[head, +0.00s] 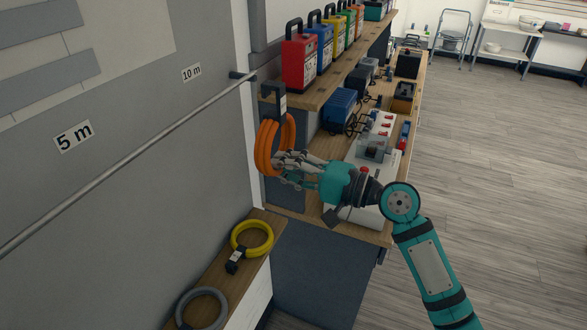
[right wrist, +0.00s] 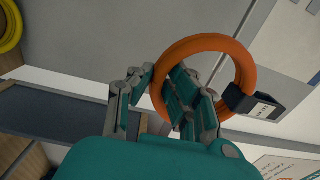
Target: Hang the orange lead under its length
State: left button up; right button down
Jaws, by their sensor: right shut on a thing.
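The orange lead (head: 264,146) is a coiled ring with a black labelled plug or clip (head: 273,102) at its top. My right gripper (head: 287,165) is shut on the lower right side of the coil and holds it in the air near the bench's end. In the right wrist view the orange lead (right wrist: 246,68) passes between the fingers (right wrist: 165,100), its black labelled part (right wrist: 250,103) at the right. A metal rail (head: 150,145) runs along the grey wall under the signs "5 m" (head: 73,136) and "10 m" (head: 191,72). My left gripper is not in view.
A yellow coil (head: 268,246) and a grey coil (head: 222,313) lie on a low wooden ledge (head: 222,271). The bench has a raised shelf with a red case (head: 299,62) and other coloured cases, and a blue box (head: 340,107) below. The floor (head: 480,150) at right is clear.

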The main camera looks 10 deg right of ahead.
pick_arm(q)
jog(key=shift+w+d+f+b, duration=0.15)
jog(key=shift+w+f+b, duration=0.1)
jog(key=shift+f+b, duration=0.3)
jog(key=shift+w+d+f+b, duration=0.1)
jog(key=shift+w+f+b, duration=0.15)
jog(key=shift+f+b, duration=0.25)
pick_arm(e)
jog(key=f+x, duration=0.2)
jog(key=x, duration=0.9)
jog(key=shift+w+f, duration=0.1)
